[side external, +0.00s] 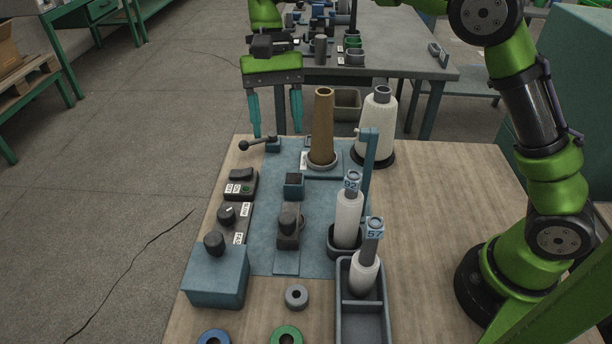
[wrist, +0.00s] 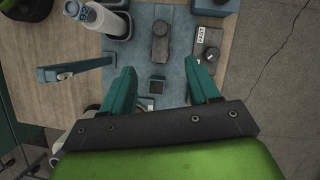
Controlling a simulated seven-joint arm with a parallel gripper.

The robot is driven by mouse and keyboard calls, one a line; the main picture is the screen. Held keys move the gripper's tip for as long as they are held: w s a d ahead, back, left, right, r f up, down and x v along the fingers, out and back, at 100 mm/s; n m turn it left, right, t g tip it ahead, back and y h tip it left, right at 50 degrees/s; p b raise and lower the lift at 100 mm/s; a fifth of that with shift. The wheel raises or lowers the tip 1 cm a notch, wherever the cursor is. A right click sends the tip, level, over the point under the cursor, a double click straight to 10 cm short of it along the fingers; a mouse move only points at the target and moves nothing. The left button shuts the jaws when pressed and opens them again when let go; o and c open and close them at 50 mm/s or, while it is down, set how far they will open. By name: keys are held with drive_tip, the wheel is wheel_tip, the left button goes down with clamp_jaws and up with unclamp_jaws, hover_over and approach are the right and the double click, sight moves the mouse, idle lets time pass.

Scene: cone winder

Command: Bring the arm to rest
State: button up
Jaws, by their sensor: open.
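My gripper (side external: 275,112) hangs at the back left of the work table, above the blue machine plate (side external: 265,255). Its two teal fingers are wide apart with nothing between them. In the wrist view the gripper (wrist: 163,88) is also open and empty, with the plate below it. My green arm stands at the right of the table and reaches across at the top of the side view. A brown cone (side external: 323,125) stands upright on a grey base just right of the gripper, apart from it.
A large white yarn cone (side external: 378,120) stands behind a teal post (side external: 368,165). Bobbins tagged 92 (side external: 348,220) and 57 (side external: 365,272) stand in grey holders. A lever (side external: 258,144), knobs and a blue box (side external: 216,277) line the left. The table's right side is clear.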

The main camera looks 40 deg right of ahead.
drive_tip(key=s+d+r+n+t, duration=0.1)
drive_tip(key=s+d+r+t, duration=0.2)
drive_tip(key=s+d, duration=0.3)
drive_tip(key=s+d+r+n+t, duration=0.1)
drive_tip(key=s+d+r+t, duration=0.1)
drive_tip(key=s+d+t, duration=0.3)
drive_tip(key=s+d+f+t, duration=0.3)
drive_tip(key=s, duration=0.3)
drive_tip(key=shift+s+d, duration=0.25)
drive_tip(key=shift+s, duration=0.1)
drive_tip(key=shift+c, duration=0.2)
